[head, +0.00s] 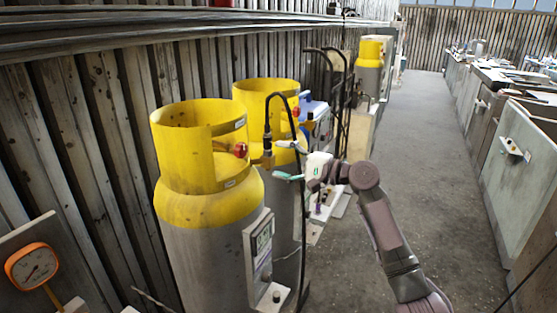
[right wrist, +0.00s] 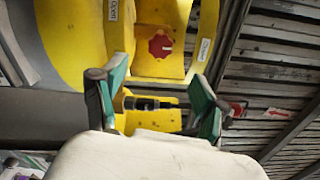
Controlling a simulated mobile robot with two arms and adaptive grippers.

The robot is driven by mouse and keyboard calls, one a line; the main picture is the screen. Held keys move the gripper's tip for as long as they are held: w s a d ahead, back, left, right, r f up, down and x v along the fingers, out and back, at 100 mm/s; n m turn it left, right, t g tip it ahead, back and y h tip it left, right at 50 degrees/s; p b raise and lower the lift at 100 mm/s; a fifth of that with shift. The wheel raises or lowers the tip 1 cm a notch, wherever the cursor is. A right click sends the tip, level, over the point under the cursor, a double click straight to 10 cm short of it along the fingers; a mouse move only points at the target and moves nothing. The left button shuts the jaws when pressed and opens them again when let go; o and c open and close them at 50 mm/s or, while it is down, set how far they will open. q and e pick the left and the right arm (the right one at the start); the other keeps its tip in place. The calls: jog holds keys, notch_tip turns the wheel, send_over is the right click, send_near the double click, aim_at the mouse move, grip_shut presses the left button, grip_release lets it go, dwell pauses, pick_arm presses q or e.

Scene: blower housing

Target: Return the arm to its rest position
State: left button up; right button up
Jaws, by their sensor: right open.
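My right arm (head: 385,225) reaches up from the bottom right toward the gas cylinders. Its gripper (head: 282,162) is open beside the front yellow-topped cylinder (head: 205,205), close to the black hose (head: 268,125) and its end fitting. In the right wrist view the gripper's green-padded fingers (right wrist: 158,102) stand apart. A dark fitting with a brass end (right wrist: 150,103) shows between them; I cannot tell whether either finger touches it. A red valve knob (right wrist: 160,46) is ahead, inside the yellow collar; it also shows in the head view (head: 240,150). My left gripper is out of view.
A second yellow-topped cylinder (head: 268,95) stands behind the first. A grey box with a display (head: 260,245) is on the front cylinder's side. An orange dial gauge (head: 32,265) is at lower left. Workbenches (head: 520,160) line the right. The floor aisle (head: 425,150) between is clear.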

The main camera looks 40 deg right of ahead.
dwell(0.3)
